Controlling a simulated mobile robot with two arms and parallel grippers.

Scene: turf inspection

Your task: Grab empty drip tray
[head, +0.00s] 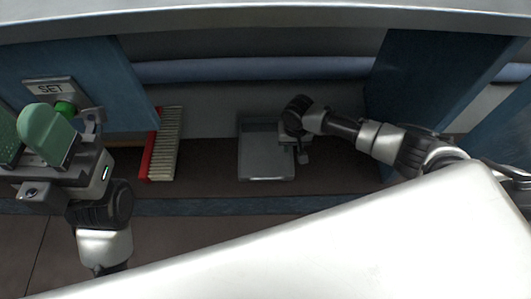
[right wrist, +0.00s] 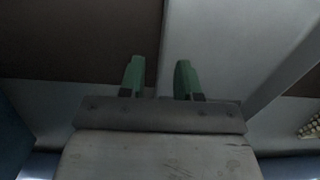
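The drip tray (head: 266,178) is a shallow grey metal tray, empty, lying on the brown cabinet floor in the head view. My right gripper (head: 301,152) is at the tray's right side, pointing down, its fingertips partly hidden there. In the right wrist view its two green fingers (right wrist: 159,78) are apart. The tray's edge (right wrist: 163,45) runs between them, and the grey tray surface fills the right part. I cannot tell whether either finger touches it. My left gripper (head: 27,138) is raised at the left, its green fingers apart, with nothing seen between them.
A red brush with pale bristles (head: 168,145) stands left of the tray. Blue panels (head: 415,85) flank the opening, and a blue pipe (head: 250,69) runs along the back. A green button (head: 65,108) sits under a SET sign (head: 50,89) near my left gripper.

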